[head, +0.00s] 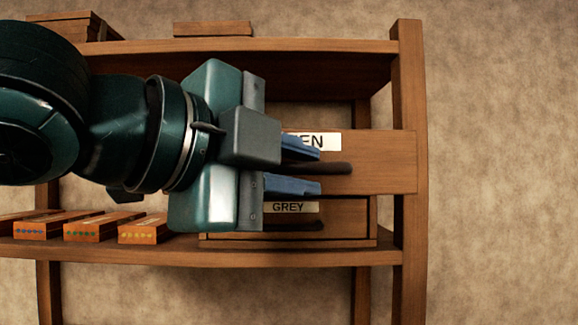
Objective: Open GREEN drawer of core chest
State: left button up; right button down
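The GREEN drawer (385,163) is the upper drawer of the wooden core chest. Its white label is partly covered, with only "EN" showing. Its front looks larger than the drawer below and overlaps the right post, so it stands pulled out. Its dark bar handle (337,168) runs sideways. My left gripper (308,169) comes in from the left, its blue fingers above and below the handle, close together and seemingly shut on it. The gripper hides the left part of the drawer front and handle. My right gripper is not in view.
The GREY drawer (345,217) sits closed-looking just below, with its own dark handle. Several small wooden blocks with coloured dots (95,228) lie on the shelf (140,250) at left. The right post (411,255) stands beside the drawers. Right of it is bare wall.

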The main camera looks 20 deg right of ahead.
pick_arm(q)
jog(key=p+v, duration=0.3)
jog(key=v, duration=1)
jog(key=shift+s, duration=0.15)
